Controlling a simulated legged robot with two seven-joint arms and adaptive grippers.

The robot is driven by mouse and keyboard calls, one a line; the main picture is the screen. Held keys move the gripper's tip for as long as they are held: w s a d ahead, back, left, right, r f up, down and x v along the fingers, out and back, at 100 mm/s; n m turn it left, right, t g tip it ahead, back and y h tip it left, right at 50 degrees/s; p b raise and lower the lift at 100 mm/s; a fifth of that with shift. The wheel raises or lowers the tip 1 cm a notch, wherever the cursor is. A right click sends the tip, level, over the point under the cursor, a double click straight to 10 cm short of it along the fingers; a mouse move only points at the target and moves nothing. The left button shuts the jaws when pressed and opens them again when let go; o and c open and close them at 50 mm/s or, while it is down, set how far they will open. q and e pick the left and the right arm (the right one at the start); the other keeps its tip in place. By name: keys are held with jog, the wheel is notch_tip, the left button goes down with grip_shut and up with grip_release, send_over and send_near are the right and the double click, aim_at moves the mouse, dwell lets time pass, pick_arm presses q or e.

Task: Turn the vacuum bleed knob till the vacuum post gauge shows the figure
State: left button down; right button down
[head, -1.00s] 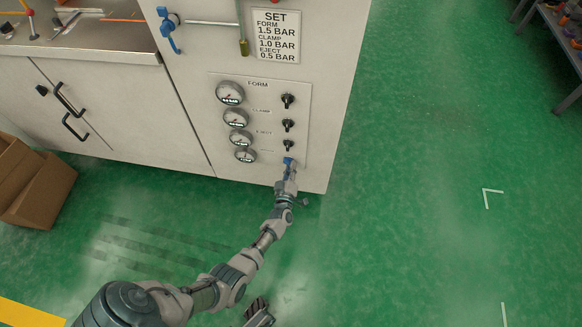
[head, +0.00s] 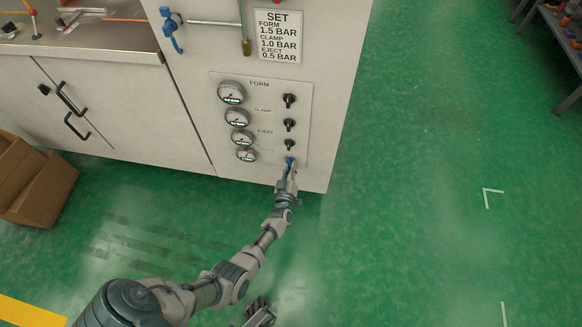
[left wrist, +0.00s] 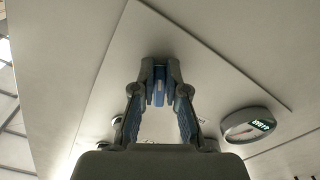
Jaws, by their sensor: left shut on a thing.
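The blue vacuum bleed knob (head: 290,161) is the lowest knob on the panel at the cabinet's lower right. My left gripper (head: 288,171) is shut on it. In the left wrist view the blue knob (left wrist: 159,86) sits between the fingertips of my left gripper (left wrist: 160,72). The lowest gauge (head: 246,155) is left of the knob; its figure is too small to read.
Three black knobs and more gauges (head: 231,92) stand above on the same panel (head: 265,100). A SET sign (head: 280,37) and a blue-handled valve (head: 171,28) are higher. A cardboard box (head: 42,185) stands at left.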

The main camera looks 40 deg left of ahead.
pick_arm(q)
jog(key=c, duration=1.2)
grip_release()
jog(key=shift+d+f, duration=0.3)
jog(key=shift+f, duration=0.2)
jog(key=shift+c, duration=0.2)
jog(key=shift+o, duration=0.2)
jog(key=shift+a+r, duration=0.1)
jog(key=shift+r, duration=0.05)
jog(key=shift+r, duration=0.1)
jog(key=v, duration=1.2)
jog(key=shift+a, duration=0.1)
